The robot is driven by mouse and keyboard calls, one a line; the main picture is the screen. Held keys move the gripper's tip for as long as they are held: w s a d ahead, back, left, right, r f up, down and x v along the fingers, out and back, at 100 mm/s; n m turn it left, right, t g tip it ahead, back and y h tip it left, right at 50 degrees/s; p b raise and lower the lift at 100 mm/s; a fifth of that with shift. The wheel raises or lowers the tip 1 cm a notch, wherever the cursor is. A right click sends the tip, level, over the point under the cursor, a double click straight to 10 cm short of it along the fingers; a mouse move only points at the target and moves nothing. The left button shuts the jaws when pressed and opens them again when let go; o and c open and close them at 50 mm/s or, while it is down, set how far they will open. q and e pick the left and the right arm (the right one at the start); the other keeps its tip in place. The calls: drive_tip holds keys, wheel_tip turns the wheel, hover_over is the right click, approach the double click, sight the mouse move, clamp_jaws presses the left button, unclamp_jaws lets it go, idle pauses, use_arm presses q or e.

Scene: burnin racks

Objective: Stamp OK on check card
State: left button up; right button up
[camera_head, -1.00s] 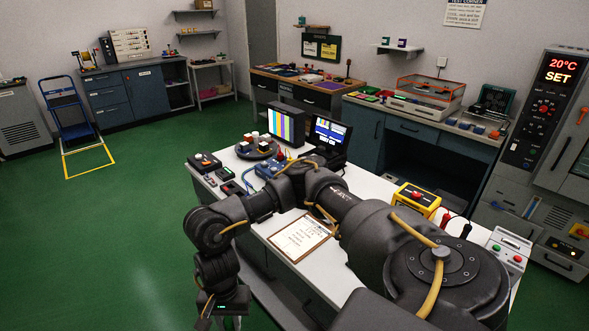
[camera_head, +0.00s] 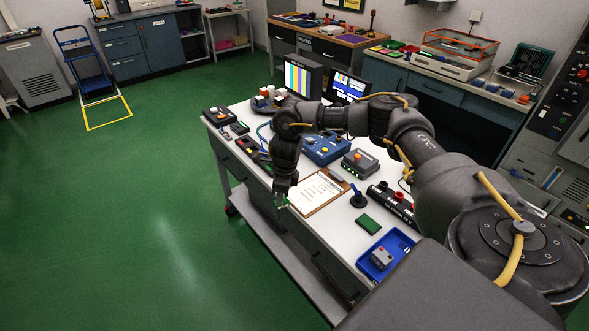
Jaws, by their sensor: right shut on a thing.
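The check card (camera_head: 313,194) is a white printed sheet on a brown clipboard, flat near the workbench's front edge. My right gripper (camera_head: 283,204) points down beside the card's left edge, over the bench's front edge. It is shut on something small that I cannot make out. A dark upright piece with a knob-like handle (camera_head: 358,196) stands right of the clipboard; I cannot tell whether it is a stamp. A flat green pad (camera_head: 369,224) lies in front of it. My left gripper is not in view.
A blue tray (camera_head: 402,240) with a grey block lies at the bench's near end. Green floor is free to the left.

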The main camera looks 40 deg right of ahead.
drive_tip(key=w+d+r+m, duration=0.2)
drive_tip(key=w+d+m, duration=0.2)
drive_tip(key=d+m, duration=0.4)
drive_tip(key=shift+n+h, duration=0.4)
drive_tip(key=shift+n, duration=0.2)
drive_tip(key=shift+d+f+b, duration=0.2)
drive_tip(key=shift+f+b, duration=2.2)
drive_tip(key=shift+f, duration=0.45)
drive_tip(key=shift+f+b, duration=0.3)
drive_tip(key=shift+f, duration=0.15)
drive_tip(key=shift+s, duration=0.1)
drive_tip(key=shift+r+p, duration=0.6)
drive_tip(key=shift+p, duration=0.1)
drive_tip(key=shift+r+p, duration=2.25)
drive_tip(key=shift+r, duration=0.65)
